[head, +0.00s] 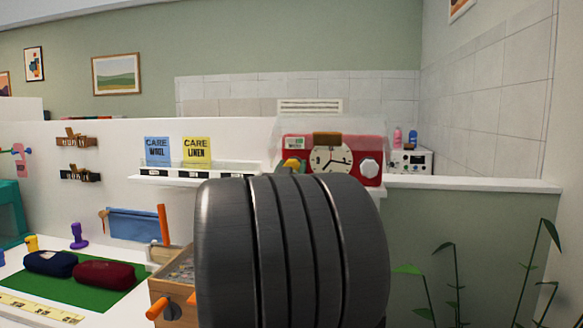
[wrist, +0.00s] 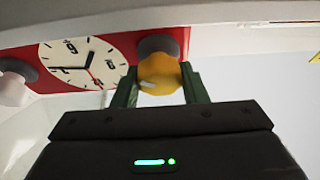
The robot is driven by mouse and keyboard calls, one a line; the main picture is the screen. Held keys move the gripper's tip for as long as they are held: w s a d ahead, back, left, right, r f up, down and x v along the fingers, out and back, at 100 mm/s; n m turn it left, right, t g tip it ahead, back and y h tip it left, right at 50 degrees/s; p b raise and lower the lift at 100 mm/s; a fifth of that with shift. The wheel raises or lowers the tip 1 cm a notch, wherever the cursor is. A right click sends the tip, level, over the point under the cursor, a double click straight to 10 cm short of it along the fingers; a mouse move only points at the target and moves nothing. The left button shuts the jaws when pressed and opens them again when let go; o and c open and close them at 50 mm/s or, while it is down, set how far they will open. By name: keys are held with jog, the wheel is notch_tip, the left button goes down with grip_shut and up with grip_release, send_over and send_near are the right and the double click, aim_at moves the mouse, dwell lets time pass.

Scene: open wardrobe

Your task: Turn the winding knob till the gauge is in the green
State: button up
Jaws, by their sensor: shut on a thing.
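The red clock unit (head: 350,146) stands on the white ledge, with a round cream dial (head: 331,159) in its face. A yellow knob (wrist: 160,75) sits on a dark round mount beside the dial. It also shows at the left of the unit in the head view (head: 292,164). My gripper (wrist: 162,80) is shut on the yellow knob, one dark green finger on each side. A small white and green panel (head: 295,142) above the knob may be the gauge; its reading is too small to tell. A pale knob (head: 369,168) is at the unit's right.
My dark arm fills the lower middle of the head view. A white shelf (head: 190,180) with blue and yellow care cards is to the left. Plants (head: 450,270) stand at right.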

jog(key=shift+m+h, duration=0.4)
jog(key=shift+m, duration=0.4)
jog(key=shift+m, duration=0.3)
jog(key=o, duration=1)
jog(key=shift+s, duration=0.1)
jog(key=v, duration=1.3)
jog(key=shift+s+a+f, duration=0.15)
jog(key=shift+s+a, duration=0.05)
jog(key=shift+s, duration=0.05)
